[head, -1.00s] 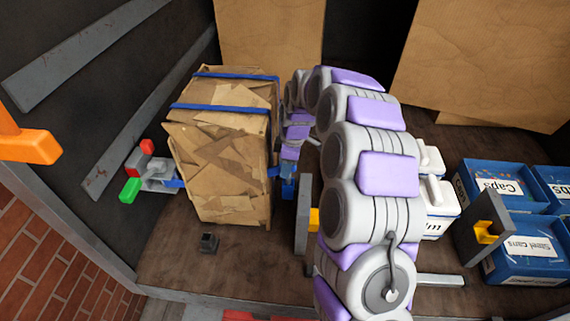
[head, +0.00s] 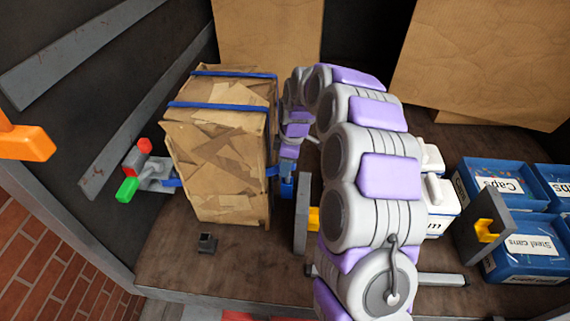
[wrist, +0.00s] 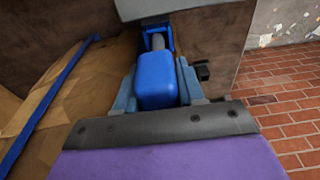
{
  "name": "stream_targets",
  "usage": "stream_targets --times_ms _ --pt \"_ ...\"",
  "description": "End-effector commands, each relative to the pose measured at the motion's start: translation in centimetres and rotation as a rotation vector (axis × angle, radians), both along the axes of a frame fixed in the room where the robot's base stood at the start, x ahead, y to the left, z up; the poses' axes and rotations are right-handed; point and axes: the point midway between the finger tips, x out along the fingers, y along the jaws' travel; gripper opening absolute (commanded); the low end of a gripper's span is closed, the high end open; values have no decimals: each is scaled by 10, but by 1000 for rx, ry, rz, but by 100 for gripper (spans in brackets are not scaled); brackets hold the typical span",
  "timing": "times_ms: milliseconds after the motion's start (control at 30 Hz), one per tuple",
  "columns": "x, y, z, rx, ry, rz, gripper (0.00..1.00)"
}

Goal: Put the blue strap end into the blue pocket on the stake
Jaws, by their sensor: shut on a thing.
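My gripper (wrist: 158,92) is shut on a blue block-shaped strap end (wrist: 157,80), which sits between its two blue-grey fingers in the wrist view. In the head view, blue parts (head: 287,188) show at the right side of the wrapped box (head: 215,165), partly behind my arm. Just beyond the held block, the wrist view shows a smaller blue forked part (wrist: 155,38) around a grey cylinder. I cannot tell whether this is the pocket or part of the strap end. The stake is not clearly identifiable.
A grey upright plate (head: 303,213) with a yellow part stands close right of the box. A red-and-green-tipped bracket (head: 153,178) is left of it. A small black socket (head: 207,243) lies in front. Blue bins (head: 490,180) and another yellow-notched plate (head: 483,225) are at right.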

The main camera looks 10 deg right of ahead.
Motion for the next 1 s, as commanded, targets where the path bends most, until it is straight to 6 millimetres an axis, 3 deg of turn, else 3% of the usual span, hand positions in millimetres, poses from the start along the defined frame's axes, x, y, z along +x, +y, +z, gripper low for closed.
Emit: stream_targets --times_ms 333,1000 --pt "0 0 -2 0 0 0 0" --pt "0 0 -26 -1 1 0 0"
